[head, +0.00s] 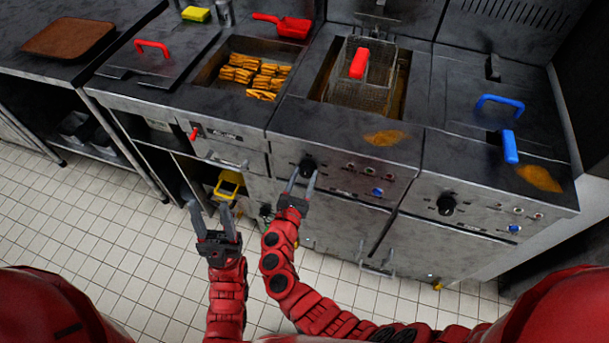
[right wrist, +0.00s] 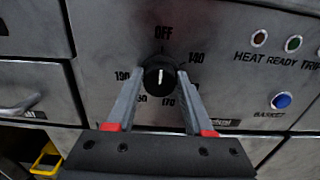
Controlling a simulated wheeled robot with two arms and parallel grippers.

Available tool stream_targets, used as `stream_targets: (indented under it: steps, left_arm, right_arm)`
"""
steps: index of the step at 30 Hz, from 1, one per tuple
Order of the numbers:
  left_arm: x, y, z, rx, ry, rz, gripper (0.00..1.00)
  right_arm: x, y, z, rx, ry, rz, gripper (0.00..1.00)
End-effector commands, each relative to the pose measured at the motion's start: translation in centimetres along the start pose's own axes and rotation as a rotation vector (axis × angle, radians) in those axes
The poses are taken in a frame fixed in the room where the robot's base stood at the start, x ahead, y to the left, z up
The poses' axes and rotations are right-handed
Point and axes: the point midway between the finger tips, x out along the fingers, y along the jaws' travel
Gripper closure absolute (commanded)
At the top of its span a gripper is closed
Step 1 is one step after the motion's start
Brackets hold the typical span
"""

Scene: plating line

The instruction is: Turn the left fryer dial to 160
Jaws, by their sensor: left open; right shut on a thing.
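The left fryer dial (head: 307,165) is a round black knob on the front panel of the middle unit. In the right wrist view the dial (right wrist: 159,77) sits between my fingers, with OFF above it, 140 at upper right, 170 at lower right and 190 at left. A small pale mark shows on its face; I cannot read its setting exactly, and the 160 label is hidden behind a finger. My right gripper (head: 303,174) is shut on this dial; it also shows in the right wrist view (right wrist: 160,88). My left gripper (head: 209,205) is open and empty, low in front of the left unit.
The right fryer dial (head: 446,204) is on the right unit. A basket with a red handle (head: 359,63) sits in the middle fryer. Blue buttons (head: 377,191) are on the panel right of the left dial. A yellow object (head: 229,183) is on the lower shelf.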

Motion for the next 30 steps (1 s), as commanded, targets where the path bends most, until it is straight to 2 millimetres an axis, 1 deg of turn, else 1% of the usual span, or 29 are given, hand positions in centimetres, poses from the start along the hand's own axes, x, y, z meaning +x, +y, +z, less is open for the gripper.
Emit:
stream_targets:
  steps: [7,14,23,30]
  left_arm:
    - [-0.8,0.0,0.1,0.000,0.000,0.000,0.50]
    - [-2.2,0.1,0.4,0.000,0.000,0.000,0.50]
    - [-5.0,0.2,0.8,0.000,0.000,0.000,0.50]
    - [-7.7,0.4,1.3,0.000,0.000,0.000,0.50]
  right_arm:
    - [0.1,0.0,-0.1,0.076,-0.003,0.000,1.00]
    - [0.1,-0.1,-0.2,0.247,-0.007,0.001,1.00]
    - [0.1,-0.2,-0.3,0.534,-0.008,0.001,1.00]
    - [0.1,-0.3,-0.4,0.760,-0.008,0.004,1.00]
